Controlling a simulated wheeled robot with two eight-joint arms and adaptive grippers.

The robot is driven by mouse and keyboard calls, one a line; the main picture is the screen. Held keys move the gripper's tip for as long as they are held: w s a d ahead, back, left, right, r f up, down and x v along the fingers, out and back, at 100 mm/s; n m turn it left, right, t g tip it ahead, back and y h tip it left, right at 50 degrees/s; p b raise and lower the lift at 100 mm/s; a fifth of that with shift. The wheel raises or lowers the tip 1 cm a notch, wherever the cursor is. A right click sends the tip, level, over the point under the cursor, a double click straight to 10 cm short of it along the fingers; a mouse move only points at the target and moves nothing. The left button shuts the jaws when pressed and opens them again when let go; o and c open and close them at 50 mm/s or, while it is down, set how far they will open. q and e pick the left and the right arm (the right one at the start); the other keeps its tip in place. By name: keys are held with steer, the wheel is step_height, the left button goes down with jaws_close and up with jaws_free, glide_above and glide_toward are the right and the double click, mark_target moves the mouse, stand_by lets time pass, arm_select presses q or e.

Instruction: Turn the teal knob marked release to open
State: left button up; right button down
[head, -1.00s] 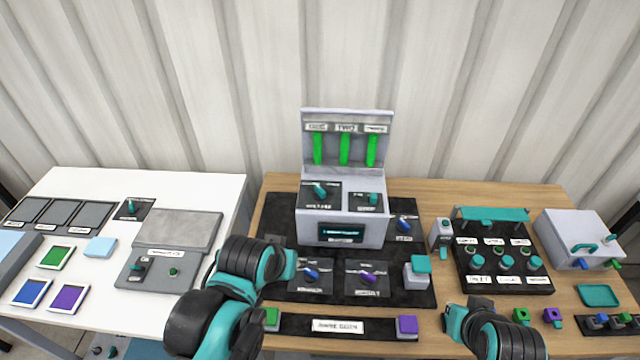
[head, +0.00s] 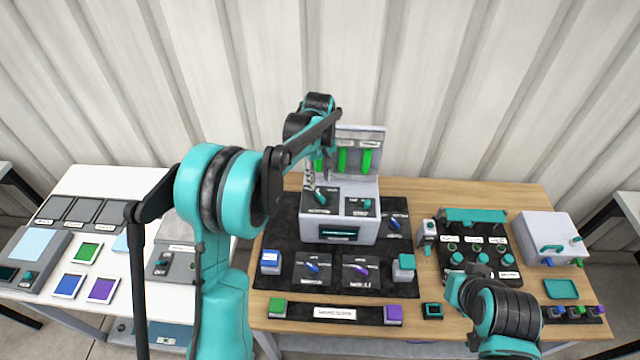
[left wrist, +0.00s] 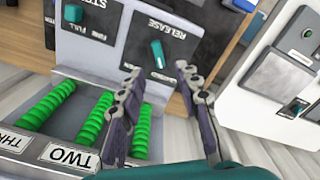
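The teal knob marked RELEASE (left wrist: 157,54) stands on a black plate on the grey unit. In the head view this teal knob (head: 320,198) is on the left of the unit's sloped top, its label too small to read. My left gripper (left wrist: 157,72) is open and empty, with its two fingers apart on either side of the knob's line, seemingly short of it. In the head view the left gripper (head: 317,178) hangs just above that plate. My right gripper (head: 452,284) is low at the right, its fingers mostly hidden by the arm.
Another teal knob, marked STEP (head: 367,204), sits beside the release plate. Several green ribbed columns (left wrist: 97,120) stand on the unit's back panel. A panel of teal knobs (head: 483,258) and a white box (head: 548,237) stand at the right. A white table (head: 110,180) is at the left.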

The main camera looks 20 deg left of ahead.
mark_target(320, 195)
arm_select(q)
steer(key=shift+w+f, duration=0.3)
steer(key=shift+f, duration=0.2)
step_height(320, 195, down, 7)
steer(key=shift+f, duration=0.2)
jaws_close()
